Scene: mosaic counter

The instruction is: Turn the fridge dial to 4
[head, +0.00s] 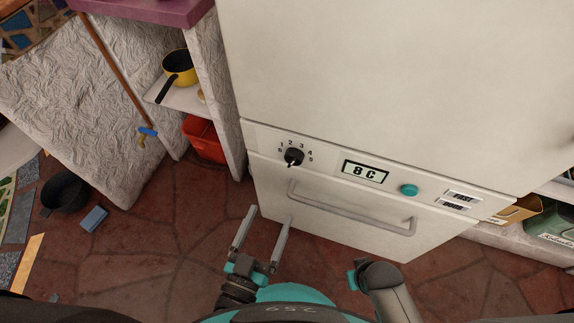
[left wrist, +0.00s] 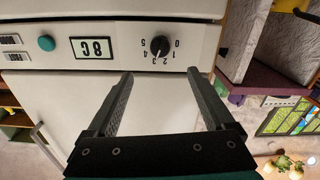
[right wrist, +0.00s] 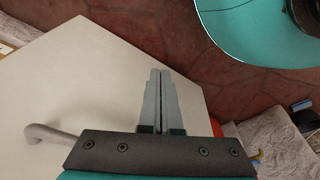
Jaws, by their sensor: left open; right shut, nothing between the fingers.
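The fridge dial (head: 294,156) is a small black knob on the white fridge's control strip, with numbers printed around it. In the left wrist view the dial (left wrist: 160,46) shows upside down, with a light mark on the side toward 2 and 3; the exact setting is too small to tell. My left gripper (head: 270,213) is open and empty, below and in front of the dial. In the left wrist view its fingertips (left wrist: 160,73) are apart, with the dial beyond the gap, untouched. My right gripper (right wrist: 160,73) is shut and empty, away from the dial.
A display (head: 365,172) reading 8 C and a teal button (head: 409,190) sit right of the dial. A drawer handle (head: 350,212) juts out below the strip. A shelf with a yellow pan (head: 180,65) and a red bin (head: 203,138) stand left of the fridge.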

